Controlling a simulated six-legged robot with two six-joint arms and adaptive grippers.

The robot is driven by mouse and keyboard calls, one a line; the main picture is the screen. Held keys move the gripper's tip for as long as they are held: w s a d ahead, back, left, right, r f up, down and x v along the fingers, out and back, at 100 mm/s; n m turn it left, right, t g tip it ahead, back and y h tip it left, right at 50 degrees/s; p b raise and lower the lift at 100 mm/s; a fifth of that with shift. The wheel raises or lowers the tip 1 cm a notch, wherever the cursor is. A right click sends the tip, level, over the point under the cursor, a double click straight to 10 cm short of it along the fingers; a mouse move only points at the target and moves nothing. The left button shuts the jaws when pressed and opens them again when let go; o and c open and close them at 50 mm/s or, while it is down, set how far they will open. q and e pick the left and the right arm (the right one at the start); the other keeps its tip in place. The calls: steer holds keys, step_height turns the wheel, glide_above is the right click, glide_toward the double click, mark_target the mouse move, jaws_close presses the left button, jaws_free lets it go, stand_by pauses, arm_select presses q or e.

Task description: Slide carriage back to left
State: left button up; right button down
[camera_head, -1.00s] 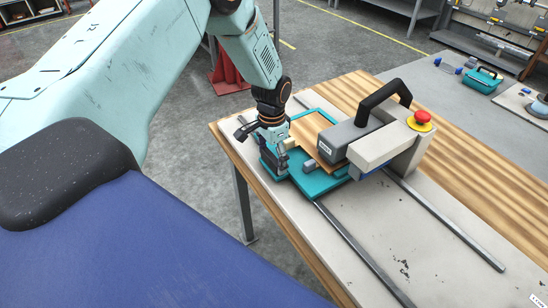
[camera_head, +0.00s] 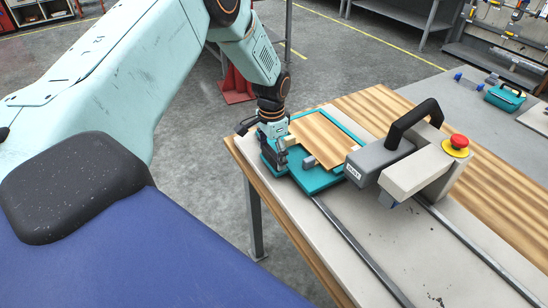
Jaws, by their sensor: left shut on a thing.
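The carriage (camera_head: 318,183) is a teal plate with a raised teal rim, lying on two metal rails. A flat wooden board (camera_head: 322,138) lies on it, largely clear of the press head. My left gripper (camera_head: 273,158) points down at the carriage's left end. It is shut on the carriage handle, which the fingers mostly hide. The grey press head (camera_head: 377,160) with its black arched handle (camera_head: 412,122) stands just right of the board. My right gripper is out of view.
The rails (camera_head: 360,250) run to the lower right over a pale plate on the wooden table (camera_head: 482,148). A teal toolbox (camera_head: 505,97) sits on the grey bench behind. The rails' near right stretch is clear.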

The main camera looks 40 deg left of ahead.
arm_select(q)
steer(key=shift+a, duration=0.1)
stand_by(0.5)
steer(key=o, duration=1.5)
steer(key=shift+a, duration=0.2)
steer(key=shift+d, duration=0.15)
steer(key=shift+w+r, duration=0.1)
steer(key=shift+r, duration=0.15)
step_height(320, 180, up, 12)
steer(key=shift+f, duration=0.25)
steer(key=shift+f, duration=0.1)
